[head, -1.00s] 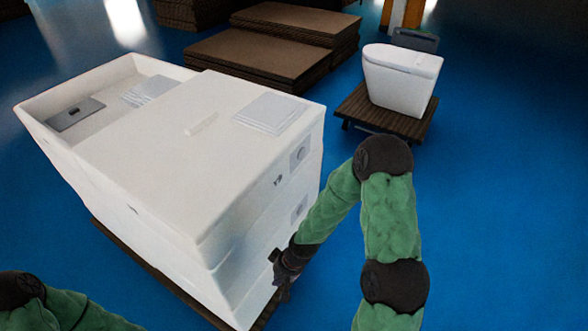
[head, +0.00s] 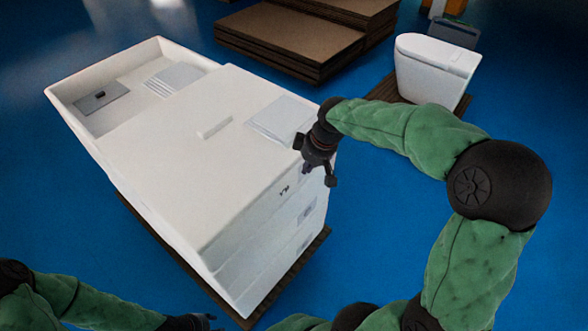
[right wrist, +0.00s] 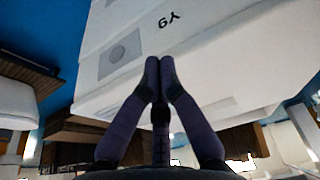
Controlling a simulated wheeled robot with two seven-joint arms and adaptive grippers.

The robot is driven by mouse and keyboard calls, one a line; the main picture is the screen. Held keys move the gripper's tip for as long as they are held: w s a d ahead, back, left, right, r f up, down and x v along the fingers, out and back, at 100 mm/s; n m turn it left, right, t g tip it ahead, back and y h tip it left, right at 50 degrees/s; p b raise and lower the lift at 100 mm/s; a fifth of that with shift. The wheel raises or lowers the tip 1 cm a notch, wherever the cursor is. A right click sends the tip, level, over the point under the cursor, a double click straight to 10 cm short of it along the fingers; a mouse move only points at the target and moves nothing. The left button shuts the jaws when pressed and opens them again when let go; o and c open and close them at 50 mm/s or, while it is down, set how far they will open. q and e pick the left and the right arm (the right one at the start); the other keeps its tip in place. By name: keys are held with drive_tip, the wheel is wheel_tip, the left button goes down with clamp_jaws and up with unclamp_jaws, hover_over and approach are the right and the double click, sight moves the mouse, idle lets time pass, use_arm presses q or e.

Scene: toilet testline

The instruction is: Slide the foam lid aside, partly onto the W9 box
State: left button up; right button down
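A large white foam slab, which looks like the lid (head: 170,150), lies on the white foam box stack and leaves the left end open. A small raised bar sits on its top. My right gripper (head: 318,172) is at the stack's right corner, near the top edge. In the right wrist view its fingertips (right wrist: 159,66) are together, with nothing seen between them, in front of a white face with a dark marking. Contact cannot be told. The marking looks like Y9; no W9 label is readable. My left gripper (head: 205,322) is at the bottom edge, mostly cut off.
The open end of the box (head: 67,98) holds a grey plate (head: 103,96) and pale sheets. The stack stands on a dark pallet (head: 318,245). A white toilet (head: 432,72) stands behind right, and brown boards (head: 290,40) lie behind. Blue floor is clear at the right.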

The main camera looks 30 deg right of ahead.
drive_tip(key=shift+w+a+f+p, duration=0.1)
drive_tip(key=shift+w+a+f, duration=0.3)
drive_tip(key=shift+w+f, duration=0.95)
drive_tip(key=shift+w+a+f+p, duration=0.15)
drive_tip(key=shift+w+a+f, duration=0.2)
drive_tip(key=shift+w+f, duration=0.95)
drive_tip(key=shift+w+a+f+p, duration=0.1)
drive_tip(key=shift+w+a+f, duration=0.4)
drive_tip(key=shift+f, duration=1.5)
drive_tip(key=shift+w+d, duration=0.1)
